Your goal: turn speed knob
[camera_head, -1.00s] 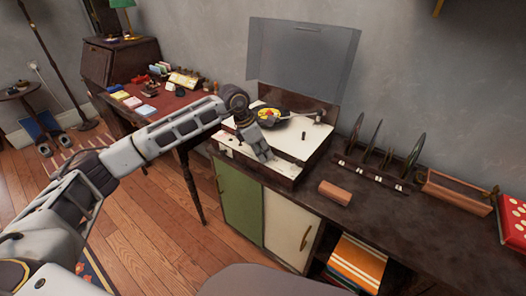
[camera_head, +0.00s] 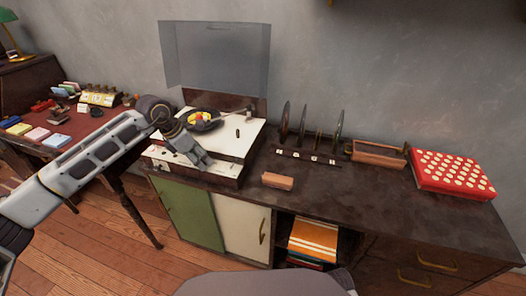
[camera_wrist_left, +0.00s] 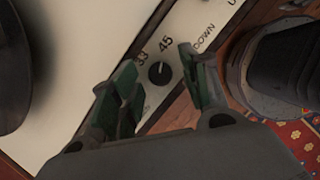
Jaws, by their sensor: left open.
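The speed knob (camera_wrist_left: 159,73) is a small black dial with a light mark on the record player's pale front panel, beside the printed numbers 33 and 45. In the wrist view it shows between the spread fingers of my left gripper (camera_wrist_left: 157,61); I see no finger touching it. The record player (camera_head: 233,139) stands on the sideboard with its clear lid raised. In the head view my left gripper (camera_head: 203,162) is over its front edge and hides part of the panel. My right gripper is out of view.
A reddish-brown block (camera_head: 277,181) lies right of the player. Behind it is a rack (camera_head: 306,158) of upright records. A wooden tray (camera_head: 378,155) and a red dotted box (camera_head: 452,174) stand further right. The sideboard's front right (camera_head: 380,215) is clear.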

